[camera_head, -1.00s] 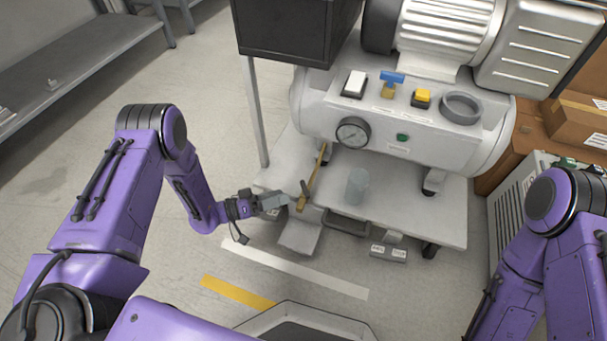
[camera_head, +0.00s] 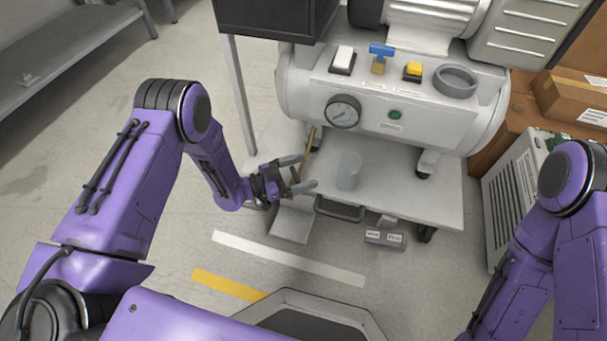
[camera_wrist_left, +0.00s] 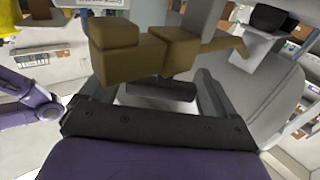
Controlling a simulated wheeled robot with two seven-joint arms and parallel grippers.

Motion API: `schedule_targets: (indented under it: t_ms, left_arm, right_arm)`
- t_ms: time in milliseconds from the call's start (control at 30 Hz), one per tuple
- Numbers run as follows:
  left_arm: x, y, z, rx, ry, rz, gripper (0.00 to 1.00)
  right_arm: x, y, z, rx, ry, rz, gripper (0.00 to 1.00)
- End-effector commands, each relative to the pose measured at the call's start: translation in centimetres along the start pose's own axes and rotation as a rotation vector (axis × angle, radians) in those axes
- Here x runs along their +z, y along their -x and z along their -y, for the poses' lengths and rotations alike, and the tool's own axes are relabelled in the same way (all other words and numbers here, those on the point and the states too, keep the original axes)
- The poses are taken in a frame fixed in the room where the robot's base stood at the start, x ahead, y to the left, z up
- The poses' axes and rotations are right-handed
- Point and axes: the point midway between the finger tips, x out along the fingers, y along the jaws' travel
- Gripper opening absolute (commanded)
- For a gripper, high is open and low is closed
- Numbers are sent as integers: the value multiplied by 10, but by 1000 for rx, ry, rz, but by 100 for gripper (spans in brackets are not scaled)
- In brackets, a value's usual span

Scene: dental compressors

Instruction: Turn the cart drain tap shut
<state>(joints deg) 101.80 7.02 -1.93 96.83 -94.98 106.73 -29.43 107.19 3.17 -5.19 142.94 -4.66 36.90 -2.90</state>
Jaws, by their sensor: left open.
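The brass drain tap (camera_head: 296,177) is at the left front edge of the cart's white lower shelf, with a thin brass pipe (camera_head: 309,146) rising behind it. My left gripper (camera_head: 298,173) is open at the tap, with one finger on the far side and one on the near side. In the left wrist view the brass tap body (camera_wrist_left: 135,58) fills the space ahead of the open left gripper (camera_wrist_left: 150,92). A brass lever-like part (camera_wrist_left: 215,54) sticks out to the right. I cannot tell whether a finger touches the tap. My right gripper is out of view.
The white compressor tank (camera_head: 440,125) with a gauge (camera_head: 342,111) sits above the shelf (camera_head: 400,190). A translucent cup (camera_head: 349,170) stands on the shelf close right of the gripper. A cart leg (camera_head: 240,95) stands at the left.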

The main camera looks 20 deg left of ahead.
Motion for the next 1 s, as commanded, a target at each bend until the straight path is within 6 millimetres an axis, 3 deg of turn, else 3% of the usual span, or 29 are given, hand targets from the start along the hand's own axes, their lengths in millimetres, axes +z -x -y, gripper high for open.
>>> schedule_targets:
  t_ms: [233,267,400,733,1000]
  left_arm:
    - [-1,-2,0,0,0,0,89]
    - [-1,-2,0,0,0,0,83]
    - [-1,-2,0,0,0,0,38]
    - [0,-3,-2,38,1,-1,38]
    - [1,0,-3,194,-1,1,38]
  right_arm:
    - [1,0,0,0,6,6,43]
    - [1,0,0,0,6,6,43]
    - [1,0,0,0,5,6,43]
    - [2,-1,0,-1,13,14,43]
    - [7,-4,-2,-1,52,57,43]
